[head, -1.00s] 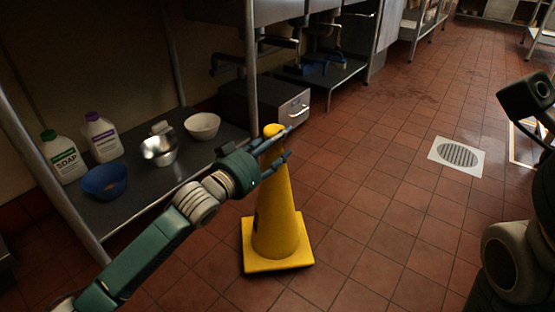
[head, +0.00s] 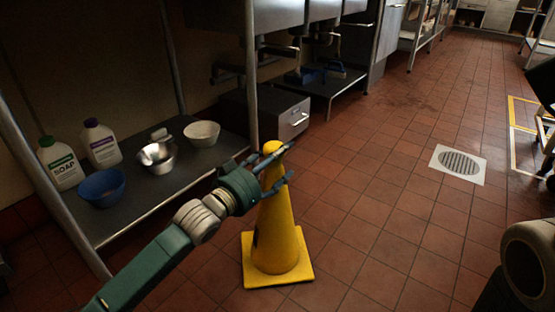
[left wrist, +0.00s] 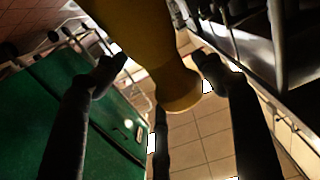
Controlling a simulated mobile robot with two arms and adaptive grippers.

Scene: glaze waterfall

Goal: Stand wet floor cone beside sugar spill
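The yellow wet floor cone (head: 276,235) stands upright on the red tile floor, its square base flat, in front of the low steel shelf. My left gripper (head: 280,165) is at the cone's upper part, with fingers on either side just below its rounded top. In the left wrist view the cone (left wrist: 165,60) comes down between the spread fingers (left wrist: 162,75), and a gap shows at the right finger. The gripper looks open around the cone. I cannot make out a sugar spill. My right gripper is not in view; only dark parts of that arm show at the right edge.
A low shelf (head: 150,205) at left holds soap bottles (head: 62,163), a blue bowl (head: 102,187), a metal bowl (head: 158,157) and a white bowl (head: 202,133). A floor drain (head: 458,163) lies at right, near yellow floor markings (head: 525,112). The middle floor is clear.

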